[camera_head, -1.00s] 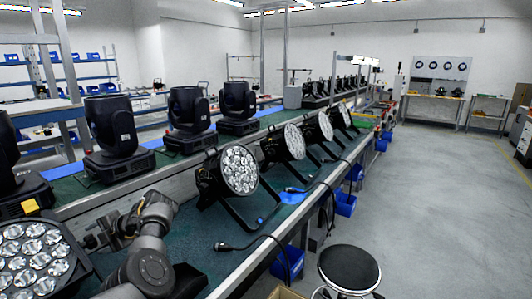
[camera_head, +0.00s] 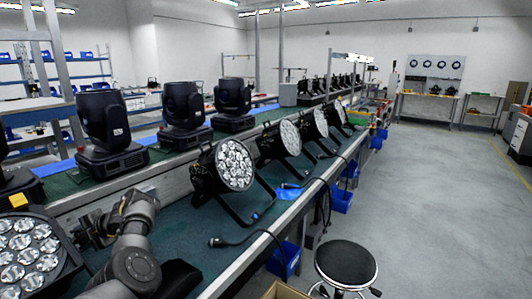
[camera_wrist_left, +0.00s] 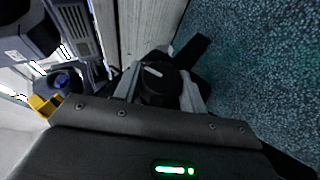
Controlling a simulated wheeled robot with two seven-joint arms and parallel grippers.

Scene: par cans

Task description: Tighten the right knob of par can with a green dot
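The nearest par can (camera_head: 28,252), a black lamp with a face of several clear lenses, lies at the lower left of the head view. My left gripper (camera_head: 92,232) is at its right side; its fingertips are small and hard to make out there. In the left wrist view, a round black knob (camera_wrist_left: 160,84) with a white line lies between the two grey fingers of my left gripper (camera_wrist_left: 160,90). The fingers stand close on both sides; I cannot tell whether they press on it. No green dot can be made out on a par can. My right gripper is not in view.
More par cans stand in a row along the green-topped bench (camera_head: 185,235), the closest one (camera_head: 235,165) tilted on its bracket. Black moving-head lamps (camera_head: 105,122) stand on the shelf behind. A cable plug (camera_head: 216,242) lies near the bench edge. A stool (camera_head: 346,262) stands right; the floor beyond is clear.

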